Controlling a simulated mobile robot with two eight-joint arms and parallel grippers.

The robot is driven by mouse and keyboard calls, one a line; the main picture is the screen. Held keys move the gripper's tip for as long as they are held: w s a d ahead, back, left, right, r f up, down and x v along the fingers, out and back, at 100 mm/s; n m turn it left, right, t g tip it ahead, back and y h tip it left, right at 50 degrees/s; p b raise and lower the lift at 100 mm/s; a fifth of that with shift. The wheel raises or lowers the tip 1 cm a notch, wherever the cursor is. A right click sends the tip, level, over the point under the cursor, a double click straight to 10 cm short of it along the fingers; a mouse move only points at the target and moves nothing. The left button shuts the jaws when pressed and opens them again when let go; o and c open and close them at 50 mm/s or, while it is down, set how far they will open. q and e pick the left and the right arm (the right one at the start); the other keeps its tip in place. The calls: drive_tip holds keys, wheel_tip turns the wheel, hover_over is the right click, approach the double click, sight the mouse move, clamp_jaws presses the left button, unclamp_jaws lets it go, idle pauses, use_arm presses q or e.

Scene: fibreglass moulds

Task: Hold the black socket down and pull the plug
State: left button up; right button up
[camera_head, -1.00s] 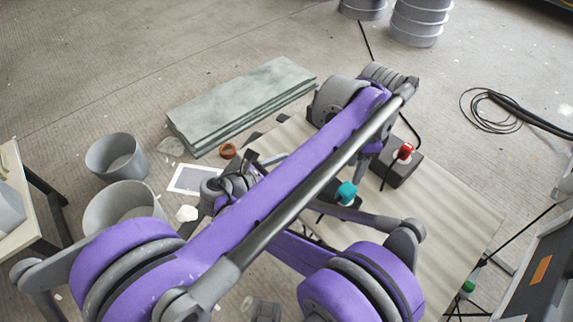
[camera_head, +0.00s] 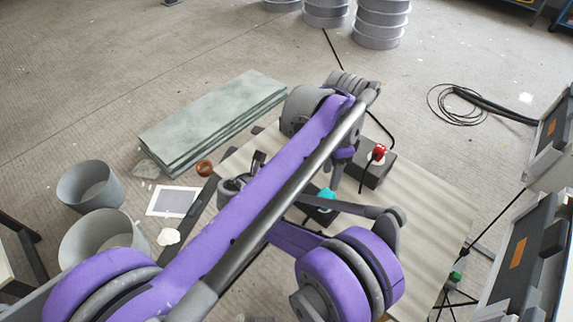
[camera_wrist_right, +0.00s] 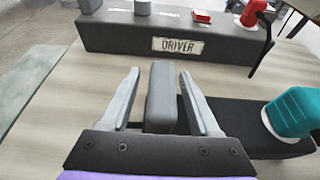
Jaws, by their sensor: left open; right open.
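A teal plug (camera_head: 325,193) sits at one end of a low black socket box (camera_head: 318,214). It stands at the right in the right wrist view (camera_wrist_right: 290,112), on the black socket's end (camera_wrist_right: 237,118). My right gripper (camera_wrist_right: 158,75) is open, and a grey upright block (camera_wrist_right: 161,95) shows between its fingers without being gripped. My left gripper (camera_head: 343,156) is open near the other black box; my purple arm hides most of it. That box, labelled DRIVER (camera_wrist_right: 177,45), bears a red plug (camera_head: 378,152) with a dark lead, also at the top right in the wrist view (camera_wrist_right: 252,12).
The boxes lie on a pale board (camera_head: 430,205). A stack of greenish slabs (camera_head: 215,118), two grey buckets (camera_head: 90,184) and a white framed sheet (camera_head: 174,201) are to the left. A coiled black hose (camera_head: 455,105) lies at the right, near grey cases (camera_head: 520,250).

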clamp_jaws()
idle(1.3)
